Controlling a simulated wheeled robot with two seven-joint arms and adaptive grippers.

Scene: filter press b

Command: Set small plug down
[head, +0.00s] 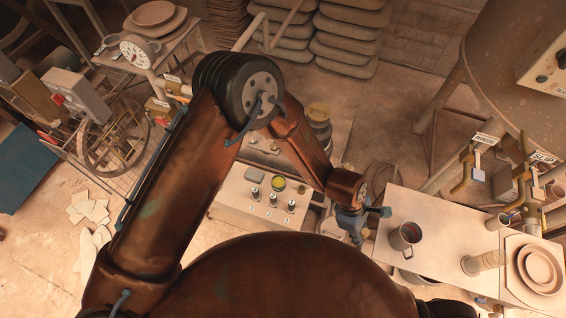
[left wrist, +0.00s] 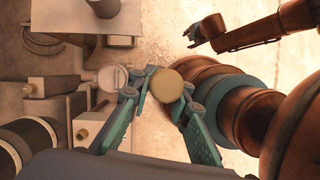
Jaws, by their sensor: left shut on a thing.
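The small plug (left wrist: 166,85) shows in the left wrist view as a round tan disc, face towards the camera. My left gripper (left wrist: 160,88) is shut on it, with a teal finger on either side. In the head view my left gripper (head: 358,222) hangs at the end of my bent arm, by the left edge of the white table. I cannot make out the plug in the head view. My right gripper (left wrist: 203,37) shows at the upper right of the left wrist view, away from the plug; its finger gap is unclear.
A pale box with several dark fittings (head: 273,198) stands left of my left gripper. Pipes and valves (head: 497,165) stand at the right.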

